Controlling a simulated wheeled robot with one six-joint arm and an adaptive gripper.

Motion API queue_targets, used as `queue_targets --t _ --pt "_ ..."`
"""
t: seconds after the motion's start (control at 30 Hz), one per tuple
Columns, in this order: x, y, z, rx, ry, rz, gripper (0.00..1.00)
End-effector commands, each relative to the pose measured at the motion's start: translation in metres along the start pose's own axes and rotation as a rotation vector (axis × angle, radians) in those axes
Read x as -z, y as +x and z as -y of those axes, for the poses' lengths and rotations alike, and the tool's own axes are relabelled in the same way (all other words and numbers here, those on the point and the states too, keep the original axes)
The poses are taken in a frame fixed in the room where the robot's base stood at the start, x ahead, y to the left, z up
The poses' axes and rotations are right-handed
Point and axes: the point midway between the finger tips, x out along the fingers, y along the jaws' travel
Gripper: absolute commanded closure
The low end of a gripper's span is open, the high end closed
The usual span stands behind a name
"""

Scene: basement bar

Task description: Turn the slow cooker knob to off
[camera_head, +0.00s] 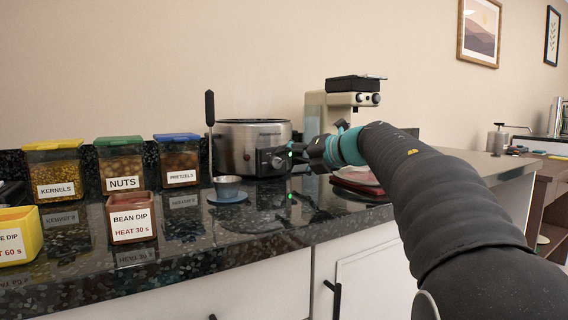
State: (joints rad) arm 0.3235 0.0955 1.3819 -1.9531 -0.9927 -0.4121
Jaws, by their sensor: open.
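The slow cooker (235,150) is a round metal pot with a dark rim, standing on the black speckled counter near the middle of the view. Its front panel with a dark knob (277,161) faces right and toward me. Whether a fingertip touches the knob cannot be told. The knob's marking is too small to read.
A bean dip container (131,217) and lidded snack jars (120,163) are at left. A coffee machine (341,104) stands behind my gripper. A red-edged item (358,181) lies below my wrist.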

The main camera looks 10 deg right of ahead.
Motion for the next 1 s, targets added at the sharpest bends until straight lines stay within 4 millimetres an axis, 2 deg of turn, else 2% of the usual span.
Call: queue_targets --t 0.1,0.23,0.6,0.83,1.0 --pt "0.000 0.016 0.000 -0.001 0.001 -0.001 0.40" --pt "-0.001 0.025 0.001 0.000 0.001 0.001 0.40" --pt "-0.001 0.029 0.001 0.001 0.001 0.002 0.40" --pt "-0.001 0.029 0.001 0.002 0.001 0.002 0.98" --pt "-0.001 0.029 0.001 0.003 -0.001 0.002 1.00"
